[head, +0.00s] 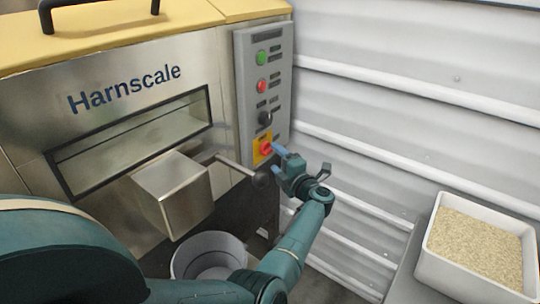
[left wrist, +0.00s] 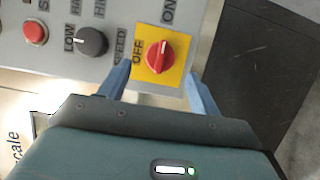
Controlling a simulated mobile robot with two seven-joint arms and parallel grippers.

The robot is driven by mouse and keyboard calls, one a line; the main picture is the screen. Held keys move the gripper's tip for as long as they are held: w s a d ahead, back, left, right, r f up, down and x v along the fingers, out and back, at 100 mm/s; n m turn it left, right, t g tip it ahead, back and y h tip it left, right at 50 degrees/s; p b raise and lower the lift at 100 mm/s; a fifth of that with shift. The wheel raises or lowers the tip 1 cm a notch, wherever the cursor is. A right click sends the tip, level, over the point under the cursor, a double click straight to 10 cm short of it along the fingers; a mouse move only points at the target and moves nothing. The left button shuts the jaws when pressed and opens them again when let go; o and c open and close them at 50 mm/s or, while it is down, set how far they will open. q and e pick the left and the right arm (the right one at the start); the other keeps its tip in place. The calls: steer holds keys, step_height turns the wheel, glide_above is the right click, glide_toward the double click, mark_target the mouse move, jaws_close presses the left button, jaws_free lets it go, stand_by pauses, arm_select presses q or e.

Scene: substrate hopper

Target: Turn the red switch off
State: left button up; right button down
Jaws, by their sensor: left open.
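The red switch (head: 266,148) is a rotary knob on a yellow plate, low on the grey control panel. In the left wrist view, the red switch (left wrist: 158,56) lies ahead of the fingers, between their lines. OFF is printed at the plate's left and ON above it. The knob's pale mark points up in that view, toward the ON side. My left gripper (head: 276,161) is open and empty, close in front of the switch. In the left wrist view its blue fingers (left wrist: 160,84) stand apart, with no clear contact with the knob. My right gripper is not in view.
Above the switch are a black speed knob (left wrist: 91,41), a red button (head: 262,86) and a green button (head: 261,58). A bucket (head: 207,248) is below. A tray (head: 427,263) sits right.

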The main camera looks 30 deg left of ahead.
mark_target(270, 152)
arm_select(q)
steer(key=x, duration=0.4)
steer(key=shift+w+a+b, duration=0.15)
steer(key=shift+a+b, duration=0.1)
steer(key=shift+b, duration=0.1)
